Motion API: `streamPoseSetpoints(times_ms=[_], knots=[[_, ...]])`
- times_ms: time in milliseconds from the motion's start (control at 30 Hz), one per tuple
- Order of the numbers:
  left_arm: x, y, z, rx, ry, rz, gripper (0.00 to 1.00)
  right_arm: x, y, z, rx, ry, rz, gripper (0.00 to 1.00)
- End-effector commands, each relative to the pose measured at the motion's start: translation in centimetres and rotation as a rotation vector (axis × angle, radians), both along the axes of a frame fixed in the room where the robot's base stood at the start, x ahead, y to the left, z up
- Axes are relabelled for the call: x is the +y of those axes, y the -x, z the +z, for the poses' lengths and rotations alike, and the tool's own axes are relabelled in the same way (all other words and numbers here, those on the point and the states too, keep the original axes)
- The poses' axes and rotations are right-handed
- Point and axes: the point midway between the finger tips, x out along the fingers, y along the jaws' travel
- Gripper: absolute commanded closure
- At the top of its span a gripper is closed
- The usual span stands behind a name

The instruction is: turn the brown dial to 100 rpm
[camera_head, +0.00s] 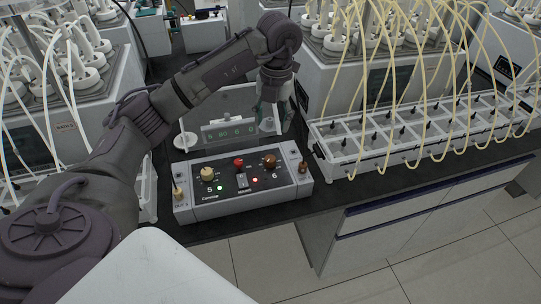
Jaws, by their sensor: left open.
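The brown dial (269,160) is on the right side of the sloped black panel of a white control box (240,208) on the bench. A number scale beside it is too small to read. My left gripper (267,121) hangs pointing down behind and above the brown dial, open and apart from it. Nothing is seen between its fingers. A cream dial (207,174) and a red knob (239,162) sit to the left on the same panel. My right gripper is not in view.
A small green-lit display (230,130) stands behind the control box. A white tray rack (350,146) with many pale tubes is close on the right. Reactors with tubes stand at left and back. The dark bench edge is just in front of the box.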

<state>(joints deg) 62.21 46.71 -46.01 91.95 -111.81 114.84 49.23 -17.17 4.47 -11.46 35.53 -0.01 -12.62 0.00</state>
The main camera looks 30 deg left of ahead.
Motion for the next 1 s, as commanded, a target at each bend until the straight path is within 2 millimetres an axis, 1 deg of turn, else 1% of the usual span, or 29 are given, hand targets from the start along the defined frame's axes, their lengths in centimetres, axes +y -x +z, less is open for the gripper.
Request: streamPoseSetpoints(times_ms=[167,400,600,700,800,1000], knots=[[0.0,0.2,-2.9,0.006,0.004,-0.005,0.41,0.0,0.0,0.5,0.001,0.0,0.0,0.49],[0.2,0.3,-8.1,0.006,0.004,-0.006,0.41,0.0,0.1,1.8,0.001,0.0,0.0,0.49],[0.3,0.3,-11.4,0.004,0.006,-0.007,0.41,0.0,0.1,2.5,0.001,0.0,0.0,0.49],[0.4,0.2,-12.4,0.002,0.006,-0.006,0.41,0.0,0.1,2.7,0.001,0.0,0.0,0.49],[0.4,0.2,-13.0,0.002,0.007,-0.007,0.41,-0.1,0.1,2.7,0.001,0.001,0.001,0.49],[0.4,0.2,-13.3,0.0,0.006,-0.007,0.41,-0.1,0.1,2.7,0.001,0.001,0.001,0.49]])
